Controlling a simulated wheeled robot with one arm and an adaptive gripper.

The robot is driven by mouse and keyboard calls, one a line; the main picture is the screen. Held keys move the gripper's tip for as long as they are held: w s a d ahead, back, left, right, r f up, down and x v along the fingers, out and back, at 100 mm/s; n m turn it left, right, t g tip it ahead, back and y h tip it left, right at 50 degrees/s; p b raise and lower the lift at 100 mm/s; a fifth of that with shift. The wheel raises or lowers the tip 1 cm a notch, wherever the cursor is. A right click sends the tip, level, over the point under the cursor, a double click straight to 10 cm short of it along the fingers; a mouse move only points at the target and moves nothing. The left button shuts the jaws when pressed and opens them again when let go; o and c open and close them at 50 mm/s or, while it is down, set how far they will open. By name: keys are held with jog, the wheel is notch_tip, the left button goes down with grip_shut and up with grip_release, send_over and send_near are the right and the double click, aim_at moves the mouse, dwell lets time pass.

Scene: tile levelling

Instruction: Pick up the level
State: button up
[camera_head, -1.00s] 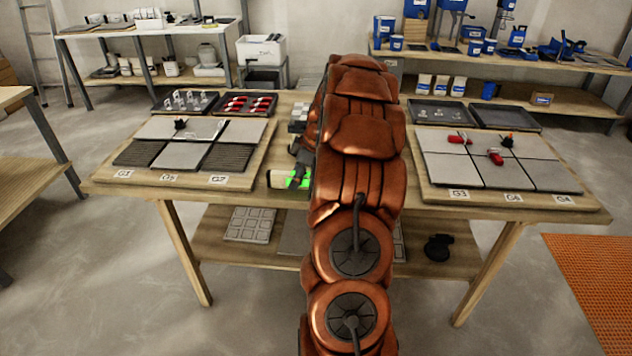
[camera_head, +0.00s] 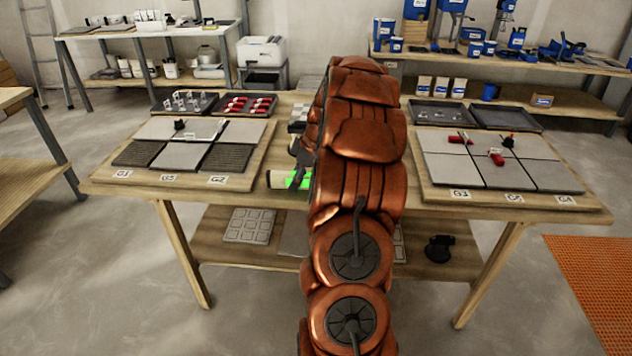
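The level (camera_head: 278,179) appears to be the pale and bright green bar lying near the front edge of the workbench, between the two tile boards. My arm covers its right part. My gripper (camera_head: 298,178) is dark and mostly hidden behind my copper-coloured arm. Its visible part points down at the green part of the bar, in front of it or touching it; I cannot tell which. The fingertips are too small and covered to show whether they are open or shut on the bar.
A tile board (camera_head: 250,178) lies left on the bench, another (camera_head: 440,198) right with red-handled pieces. Trays (camera_head: 247,106) of clips and wedges stand behind the left board; dark trays (camera_head: 437,113) stand behind the right. A lower shelf (camera_head: 210,243) holds more tiles.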

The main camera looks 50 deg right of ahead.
grip_shut()
jog(key=shift+r+p, duration=0.25)
jog(key=shift+p, duration=0.2)
